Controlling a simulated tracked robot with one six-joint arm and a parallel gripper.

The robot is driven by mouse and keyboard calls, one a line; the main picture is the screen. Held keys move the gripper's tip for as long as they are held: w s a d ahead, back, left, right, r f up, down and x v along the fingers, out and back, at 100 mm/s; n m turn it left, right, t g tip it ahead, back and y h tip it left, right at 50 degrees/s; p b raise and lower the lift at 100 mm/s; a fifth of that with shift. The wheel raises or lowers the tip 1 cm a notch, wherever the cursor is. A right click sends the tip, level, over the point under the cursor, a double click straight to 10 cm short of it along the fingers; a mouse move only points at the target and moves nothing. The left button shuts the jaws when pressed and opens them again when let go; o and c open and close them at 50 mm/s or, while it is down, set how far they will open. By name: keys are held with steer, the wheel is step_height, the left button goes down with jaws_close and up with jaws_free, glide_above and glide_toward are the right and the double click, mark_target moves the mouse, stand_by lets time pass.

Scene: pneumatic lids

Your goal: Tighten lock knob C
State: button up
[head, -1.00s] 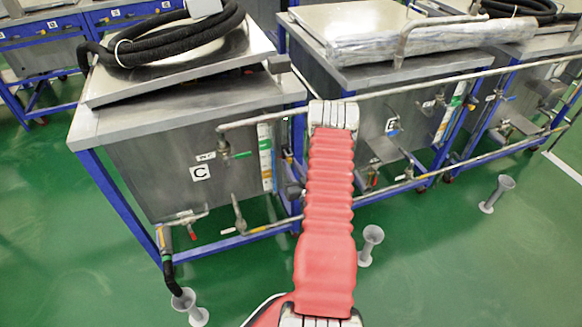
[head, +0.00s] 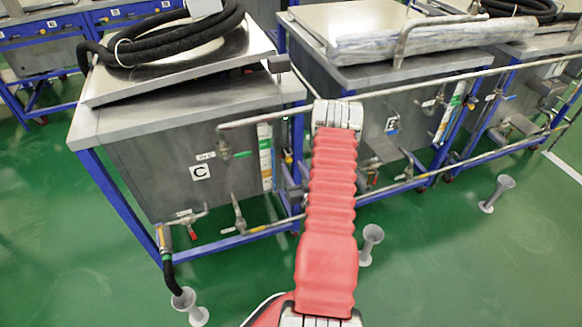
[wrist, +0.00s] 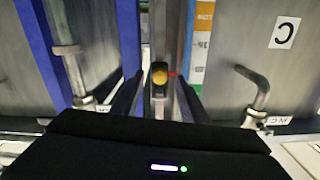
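Tank C (head: 200,145) stands left of my arm in the head view, with its C label on the front. The label (wrist: 285,32) appears upside down at the upper right of the wrist view. In the head view my arm hides my gripper.
Pipes and valves (head: 240,213) run along the front of tank C. Tank E (head: 390,125) stands to the right. Grey floor funnels (head: 371,236) stand in front. A bent pipe (wrist: 258,90) is right of my gripper. A black hose (head: 170,40) lies on tank C's lid.

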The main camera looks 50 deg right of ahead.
steer(key=v, duration=1.2)
steer(key=shift+w, duration=0.1)
